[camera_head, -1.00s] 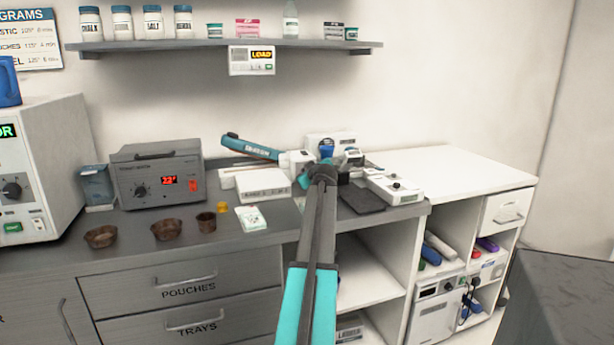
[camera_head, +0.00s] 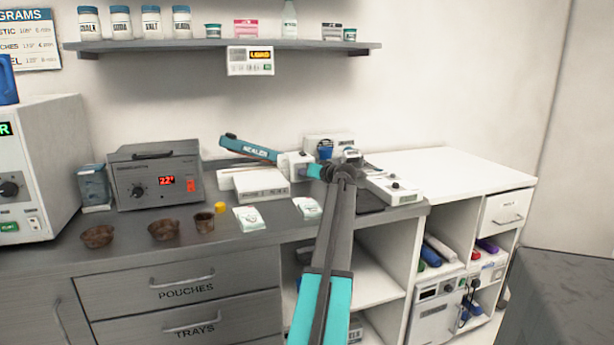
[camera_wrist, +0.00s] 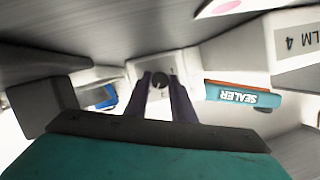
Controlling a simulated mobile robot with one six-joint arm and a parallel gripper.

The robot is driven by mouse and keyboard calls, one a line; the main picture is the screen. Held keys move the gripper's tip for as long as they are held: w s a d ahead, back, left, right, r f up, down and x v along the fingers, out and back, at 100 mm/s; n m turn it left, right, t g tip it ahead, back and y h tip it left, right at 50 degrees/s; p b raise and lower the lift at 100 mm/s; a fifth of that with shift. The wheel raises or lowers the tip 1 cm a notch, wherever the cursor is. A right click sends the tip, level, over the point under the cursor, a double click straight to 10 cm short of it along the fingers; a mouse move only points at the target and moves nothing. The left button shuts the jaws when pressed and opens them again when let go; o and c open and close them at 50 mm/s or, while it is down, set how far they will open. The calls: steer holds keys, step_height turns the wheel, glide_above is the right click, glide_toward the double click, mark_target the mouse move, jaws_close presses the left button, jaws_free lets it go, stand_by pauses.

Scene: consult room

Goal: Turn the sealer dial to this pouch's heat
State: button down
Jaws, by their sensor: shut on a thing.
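The sealer (camera_head: 297,165) stands at the back of the counter, with a white body and a teal lever marked SEALER reaching left. The lever also shows in the wrist view (camera_wrist: 243,96). In the wrist view the small dark dial (camera_wrist: 160,80) is on a white face. My gripper (camera_wrist: 161,88) is shut on it, one dark finger on each side. Its setting cannot be read. In the head view my gripper (camera_head: 312,171) reaches left to the sealer and hides the dial. Two pouches, one nearer left (camera_head: 249,218) and one right (camera_head: 307,208), lie flat at the counter's front.
A white box (camera_head: 262,192) lies before the sealer. A grey unit with red digits (camera_head: 135,165) stands left, brown bowls (camera_head: 98,237) in front. A white device (camera_head: 400,192) is at right. A wall chart (camera_head: 30,42) lists pouches; its figures are blurred.

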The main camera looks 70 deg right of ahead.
steer(key=shift+s+d+r+m, duration=0.1)
steer(key=shift+m, duration=0.3)
steer(key=c, duration=1.5)
jaws_free()
steer(key=v, duration=1.4)
steer(key=shift+s+d+p, duration=0.1)
steer(key=shift+p, duration=0.2)
